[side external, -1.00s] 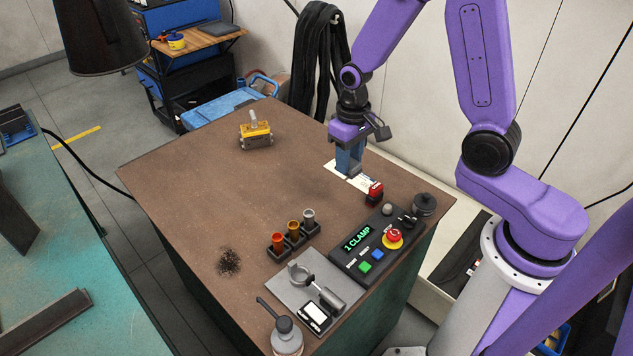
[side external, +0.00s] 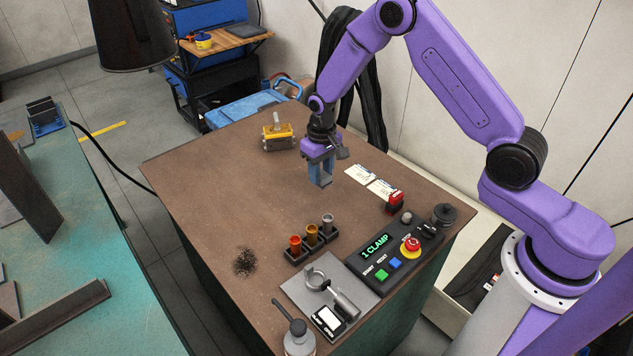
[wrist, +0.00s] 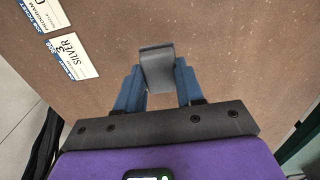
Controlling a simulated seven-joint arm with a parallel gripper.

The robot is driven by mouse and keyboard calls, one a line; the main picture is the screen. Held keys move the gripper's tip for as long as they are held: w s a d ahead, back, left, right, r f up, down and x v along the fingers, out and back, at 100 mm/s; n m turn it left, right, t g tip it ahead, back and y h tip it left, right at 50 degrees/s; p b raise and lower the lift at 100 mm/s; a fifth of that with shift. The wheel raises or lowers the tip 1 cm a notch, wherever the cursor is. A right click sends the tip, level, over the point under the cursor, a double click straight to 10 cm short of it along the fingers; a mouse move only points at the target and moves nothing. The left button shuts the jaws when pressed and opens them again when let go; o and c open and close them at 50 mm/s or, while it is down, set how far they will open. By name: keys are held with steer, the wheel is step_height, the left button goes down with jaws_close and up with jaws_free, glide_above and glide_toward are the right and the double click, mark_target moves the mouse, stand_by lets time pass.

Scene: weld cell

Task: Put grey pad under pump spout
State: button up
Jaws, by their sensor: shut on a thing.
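My gripper (side external: 320,178) is shut on a small grey pad (wrist: 157,68), which sits between the blue fingers in the wrist view. In the side view the gripper hangs above the brown table, left of two white cards; the pad shows only as a small dark piece at the fingertips. The pump bottle (side external: 299,343) stands at the near edge of the table, cut off by the frame bottom. Its dark pump spout (side external: 283,309) points to the upper left. The gripper is well apart from it.
White cards (side external: 371,182) lie by a red block (side external: 395,203). A rack of three coloured cups (side external: 312,236), a control box (side external: 393,254) and a grey plate with a clamp (side external: 318,290) stand nearer. Dark filings (side external: 245,262) lie left. A yellow block (side external: 278,135) stands at the back.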

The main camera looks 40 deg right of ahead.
steer(key=shift+w+f, duration=0.65)
steer(key=shift+f, duration=0.1)
steer(key=shift+w+f, duration=0.2)
steer(key=shift+f, duration=1.55)
steer(key=o, duration=1)
steer(key=shift+f, duration=0.15)
step_height(320, 180, up, 11)
steer(key=shift+f, duration=0.15)
steer(key=shift+r, duration=0.85)
steer(key=shift+a, duration=0.1)
